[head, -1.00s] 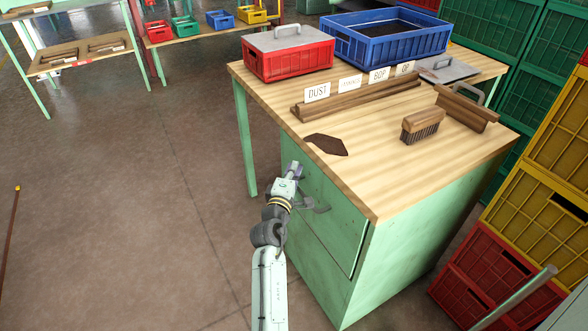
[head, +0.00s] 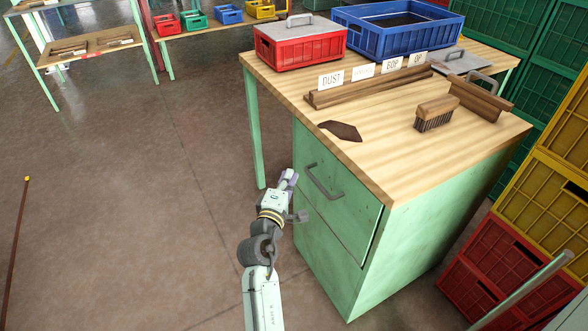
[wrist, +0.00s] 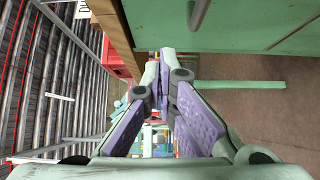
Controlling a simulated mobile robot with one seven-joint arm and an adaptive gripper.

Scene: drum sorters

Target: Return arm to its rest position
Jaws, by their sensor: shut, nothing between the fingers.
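My gripper (head: 290,178) is beside the left side of the green cabinet under the wooden-topped table (head: 420,190), below the tabletop and close to a grey drawer handle (head: 323,181). In the wrist view the purple-padded fingers (wrist: 165,85) come together at their tips with nothing between them. The arm reaches up from the bottom of the head view. In the wrist view the green cabinet front (wrist: 255,25) and part of its handle show at the top.
On the table stand a red lidded crate (head: 300,45), a blue crate (head: 385,40), a brush (head: 435,113), label cards and a dark flat piece (head: 340,131). Stacked red and yellow crates (head: 500,255) stand at right. Open floor (head: 120,200) lies at left.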

